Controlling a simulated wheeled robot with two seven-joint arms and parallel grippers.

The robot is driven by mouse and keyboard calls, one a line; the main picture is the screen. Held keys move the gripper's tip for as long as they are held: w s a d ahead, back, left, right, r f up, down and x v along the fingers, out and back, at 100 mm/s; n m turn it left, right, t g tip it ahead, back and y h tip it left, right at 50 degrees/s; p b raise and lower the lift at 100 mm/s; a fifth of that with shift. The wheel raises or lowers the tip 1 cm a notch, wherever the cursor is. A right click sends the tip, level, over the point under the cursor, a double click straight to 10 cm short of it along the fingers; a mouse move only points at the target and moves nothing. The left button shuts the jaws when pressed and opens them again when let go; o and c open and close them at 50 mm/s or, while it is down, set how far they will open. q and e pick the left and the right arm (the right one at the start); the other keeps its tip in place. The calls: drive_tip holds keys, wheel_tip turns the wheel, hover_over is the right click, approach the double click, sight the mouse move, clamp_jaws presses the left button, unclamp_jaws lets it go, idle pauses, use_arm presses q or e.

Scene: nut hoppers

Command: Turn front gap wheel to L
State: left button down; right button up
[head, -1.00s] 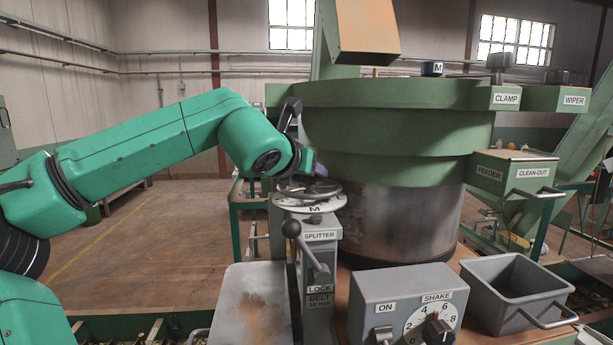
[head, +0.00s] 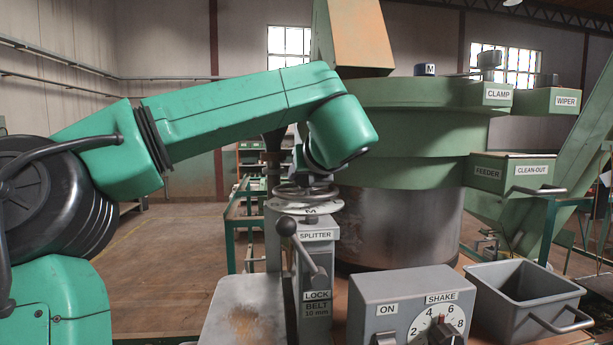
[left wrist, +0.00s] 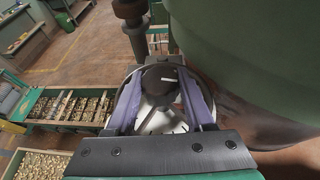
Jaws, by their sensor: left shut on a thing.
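The front gap wheel is a dark handwheel (head: 285,192) on top of the grey SPLITTER post (head: 318,248). Under it is a pale round dial (head: 328,208) with the letter M facing me. My left gripper (head: 306,184) comes down onto the wheel from above, its fingers mostly hidden behind the green wrist. In the left wrist view, its two purplish fingers (left wrist: 160,80) are shut on the wheel's dark round hub (left wrist: 158,72), which carries a short white mark. Part of the pale dial (left wrist: 160,120) shows between the fingers. My right gripper is out of view.
The big green and steel bowl (head: 400,215) stands close right of the wheel. The SHAKE control box (head: 400,300) and a grey bin (head: 525,290) stand at the front right.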

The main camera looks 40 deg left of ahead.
sight(312, 193)
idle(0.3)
use_arm(q)
drive_tip(key=shift+c, duration=1.9)
unclamp_jaws()
drive_tip(key=shift+o, duration=0.5)
drive_tip(key=shift+w+a+f, duration=0.1)
drive_tip(key=shift+w+a, duration=0.1)
drive_tip(key=shift+a, duration=0.05)
drive_tip(key=b+v, duration=0.1)
drive_tip(key=v, duration=0.4)
drive_tip(key=shift+d+b, duration=0.15)
drive_tip(key=shift+b, duration=0.15)
drive_tip(key=v, duration=0.9)
drive_tip(key=shift+p, duration=0.4)
